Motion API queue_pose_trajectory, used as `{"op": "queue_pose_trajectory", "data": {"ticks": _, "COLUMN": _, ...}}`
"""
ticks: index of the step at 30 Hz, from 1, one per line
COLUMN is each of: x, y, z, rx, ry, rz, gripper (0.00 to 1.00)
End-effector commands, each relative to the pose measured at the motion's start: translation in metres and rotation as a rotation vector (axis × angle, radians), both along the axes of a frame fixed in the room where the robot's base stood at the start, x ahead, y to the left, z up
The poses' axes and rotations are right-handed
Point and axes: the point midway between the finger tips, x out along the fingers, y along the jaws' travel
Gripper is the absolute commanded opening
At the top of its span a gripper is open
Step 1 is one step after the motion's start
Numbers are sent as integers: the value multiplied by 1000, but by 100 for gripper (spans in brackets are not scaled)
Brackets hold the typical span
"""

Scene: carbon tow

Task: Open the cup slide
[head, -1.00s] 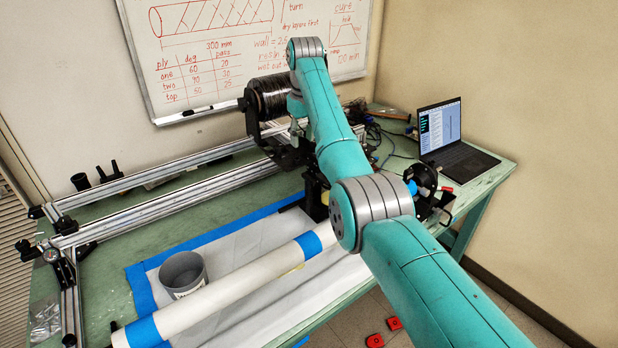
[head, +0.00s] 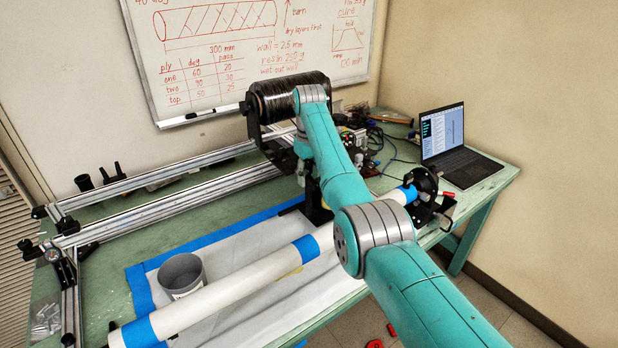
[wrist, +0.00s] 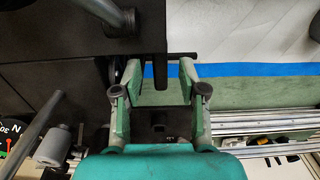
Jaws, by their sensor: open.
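My gripper (wrist: 160,80) is open in the wrist view, with its two green fingers spread beside dark machine parts. I cannot clearly make out the cup slide; the dark carriage block (wrist: 70,45) fills the upper left of the wrist view. In the head view my arm hides most of the carriage below the black tow spool (head: 290,98), and the gripper's fingers are hidden there.
A grey cup (head: 183,274) stands on the white sheet beside the long white tube (head: 235,288). Metal rails (head: 165,205) run along the table's left. An open laptop (head: 447,140) and cables are at the back right. A partly cut-off dial (wrist: 10,133) shows at the wrist view's left edge.

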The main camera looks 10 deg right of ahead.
Motion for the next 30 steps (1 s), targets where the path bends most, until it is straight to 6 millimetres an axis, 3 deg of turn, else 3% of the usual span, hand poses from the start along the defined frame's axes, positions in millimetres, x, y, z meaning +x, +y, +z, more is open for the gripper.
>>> {"op": "queue_pose_trajectory", "data": {"ticks": 11, "x": 0, "y": 0, "z": -7, "rx": 0, "ry": -1, "rz": 0, "gripper": 42}}
{"op": "queue_pose_trajectory", "data": {"ticks": 12, "x": 0, "y": 0, "z": -7, "rx": 0, "ry": -1, "rz": 0, "gripper": 39}}
{"op": "queue_pose_trajectory", "data": {"ticks": 17, "x": 0, "y": 0, "z": -7, "rx": 0, "ry": -1, "rz": 0, "gripper": 0}}
{"op": "queue_pose_trajectory", "data": {"ticks": 30, "x": 2, "y": -3, "z": -6, "rx": 1, "ry": -2, "rz": 0, "gripper": 0}}
